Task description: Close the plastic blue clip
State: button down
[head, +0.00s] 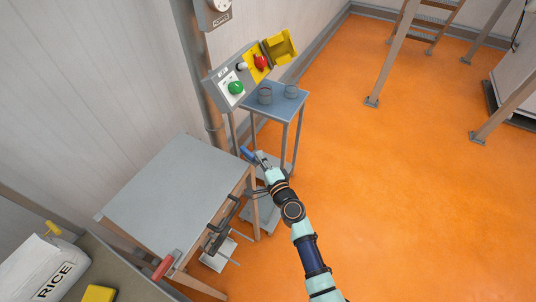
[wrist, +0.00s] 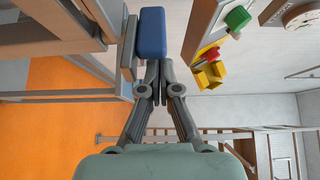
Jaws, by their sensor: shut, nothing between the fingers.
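The blue clip (head: 246,153) is at the right end of the grey table in the head view. In the wrist view the clip (wrist: 152,34) is a blue block just beyond my fingertips. My gripper (head: 262,160) is right beside the clip, with its fingers together and nothing between them. In the wrist view the fingertips (wrist: 157,64) are close to the clip's lower edge; I cannot tell whether they touch it. Whether the clip is open or closed is not clear.
The grey table (head: 165,195) carries a red handle (head: 166,265) at its front corner. A control box (head: 232,84) with green and red buttons and a yellow cover (head: 281,46) is above. A small blue table (head: 277,103) with two cups stands behind.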

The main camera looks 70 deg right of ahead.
jog(key=shift+w+a+m+g+h+p, duration=0.1)
jog(key=shift+a+m+g+h+p, duration=0.25)
jog(key=shift+m+g+h+p, duration=0.3)
dwell(0.4)
jog(key=m+g+p, duration=0.1)
jog(key=a+g+h+p, duration=0.1)
jog(key=shift+w+a+r+m+g+h+p, duration=0.1)
jog(key=shift+w+r+m+g+h+p, duration=0.05)
jog(key=shift+w+m+g+h+p, duration=0.15)
jog(key=shift+w+a+p, duration=0.5)
jog(key=shift+a+p, duration=0.1)
jog(key=shift+a, duration=0.2)
jog(key=shift+w+a+f+p, duration=0.2)
jog(key=shift+w+a+p, duration=0.15)
jog(key=shift+w, duration=0.25)
jog(key=shift+w+a, duration=0.15)
send_near(252, 158)
jog(key=a, duration=0.3)
jog(key=s+a, duration=0.1)
jog(key=shift+a+f, duration=0.2)
jog(key=shift+f, duration=0.1)
